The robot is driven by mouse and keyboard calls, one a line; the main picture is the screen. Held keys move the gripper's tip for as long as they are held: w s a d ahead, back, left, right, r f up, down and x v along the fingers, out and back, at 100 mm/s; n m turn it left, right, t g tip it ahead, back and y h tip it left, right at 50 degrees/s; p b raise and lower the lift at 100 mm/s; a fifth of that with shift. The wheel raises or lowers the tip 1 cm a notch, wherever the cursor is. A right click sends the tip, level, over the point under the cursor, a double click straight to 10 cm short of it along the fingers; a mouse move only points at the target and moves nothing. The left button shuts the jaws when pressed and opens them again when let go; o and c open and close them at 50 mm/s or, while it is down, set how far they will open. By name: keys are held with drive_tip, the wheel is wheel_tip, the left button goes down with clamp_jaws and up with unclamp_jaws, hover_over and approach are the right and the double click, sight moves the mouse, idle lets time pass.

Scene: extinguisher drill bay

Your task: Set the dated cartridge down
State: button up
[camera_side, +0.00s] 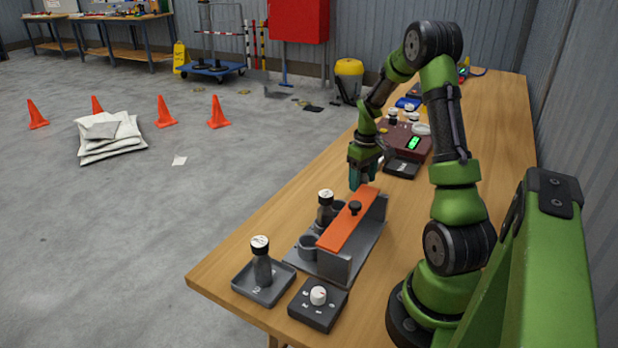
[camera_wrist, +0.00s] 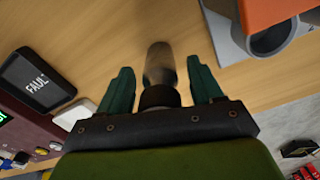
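My gripper (camera_side: 362,180) is over the bench, just behind the rack with the orange bar. In the wrist view, its two teal fingers (camera_wrist: 160,66) stand apart with a grey cartridge (camera_wrist: 160,62) between them. A gap shows on each side of the cartridge, so the fingers look open. Its black collar (camera_wrist: 160,97) is near my palm, and its top is hidden. No date is readable. I cannot tell whether its far end touches the bench. A white-capped cartridge (camera_side: 261,262) stands in the grey tray (camera_side: 247,289) in front, and another (camera_side: 325,207) stands at the rack.
The grey rack (camera_side: 336,266) with its orange bar (camera_side: 349,219) is close to my gripper. A dial box (camera_side: 318,304) is at the near end. Behind are a dark FAULT plate (camera_wrist: 37,81) and a maroon unit (camera_side: 396,138) with a green display. Bare wood lies between.

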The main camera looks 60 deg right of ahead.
wheel_tip(320, 180, up, 12)
drive_tip(key=shift+f, duration=0.15)
drive_tip(key=shift+a+r, duration=0.15)
drive_tip(key=shift+r, duration=0.15)
drive_tip(key=w+a+r+t, duration=0.15)
drive_tip(key=a+r, duration=0.25)
drive_tip(key=a, duration=0.6)
drive_tip(key=w+a+r+t, duration=0.1)
drive_tip(key=a+r+t, duration=0.15)
drive_tip(key=a, duration=0.75)
drive_tip(key=s+a+r+t+y, duration=0.1)
drive_tip(key=s+a, duration=0.5)
drive_tip(key=a, duration=0.8)
drive_tip(key=shift+s+a+t+y, duration=0.25)
drive_tip(key=shift+t+y, duration=0.25)
drive_tip(key=shift+t, duration=0.6)
drive_tip(key=shift+w+r, duration=0.1)
drive_tip(key=shift+r, duration=0.05)
